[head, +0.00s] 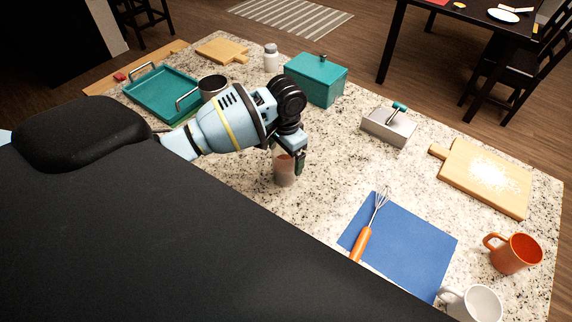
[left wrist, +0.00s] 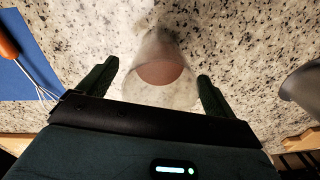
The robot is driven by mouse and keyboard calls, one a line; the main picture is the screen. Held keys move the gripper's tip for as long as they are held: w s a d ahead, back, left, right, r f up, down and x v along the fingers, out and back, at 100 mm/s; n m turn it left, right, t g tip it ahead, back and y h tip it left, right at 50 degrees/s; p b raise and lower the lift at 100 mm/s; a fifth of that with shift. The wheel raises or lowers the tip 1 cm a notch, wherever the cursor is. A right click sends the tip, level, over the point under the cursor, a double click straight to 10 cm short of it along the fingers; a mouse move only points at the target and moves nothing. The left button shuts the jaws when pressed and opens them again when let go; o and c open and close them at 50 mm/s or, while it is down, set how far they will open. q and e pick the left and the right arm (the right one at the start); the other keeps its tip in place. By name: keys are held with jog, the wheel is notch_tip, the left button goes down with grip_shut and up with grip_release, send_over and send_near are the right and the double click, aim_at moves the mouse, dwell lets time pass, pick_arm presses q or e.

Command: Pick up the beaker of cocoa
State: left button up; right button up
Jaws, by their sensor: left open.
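The beaker of cocoa (head: 284,170) is a clear glass with brown cocoa in it. It stands upright on the speckled counter, partly covered by my left gripper (head: 290,158) in the head view. In the left wrist view the beaker (left wrist: 163,72) lies ahead and between the two dark fingers of my left gripper (left wrist: 155,82). The fingers are open, with a gap on each side of the glass. I cannot tell how far the fingers reach past its near side. My right gripper is in neither view.
A whisk (head: 365,235) lies on a blue mat (head: 415,245) to the right. Counter (head: 330,165) right of the beaker is clear.

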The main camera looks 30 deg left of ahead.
pick_arm(q)
jog(key=shift+f, duration=0.55)
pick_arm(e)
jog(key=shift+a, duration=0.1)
pick_arm(q)
jog(key=shift+r, duration=0.1)
jog(key=c, duration=1.3)
jog(key=shift+o, duration=0.2)
jog(key=s+d+r+p, duration=0.1)
jog(key=s+d+r, duration=0.4)
jog(key=s+d, duration=0.6)
jog(key=shift+s+p, duration=0.2)
jog(key=shift+p, duration=0.2)
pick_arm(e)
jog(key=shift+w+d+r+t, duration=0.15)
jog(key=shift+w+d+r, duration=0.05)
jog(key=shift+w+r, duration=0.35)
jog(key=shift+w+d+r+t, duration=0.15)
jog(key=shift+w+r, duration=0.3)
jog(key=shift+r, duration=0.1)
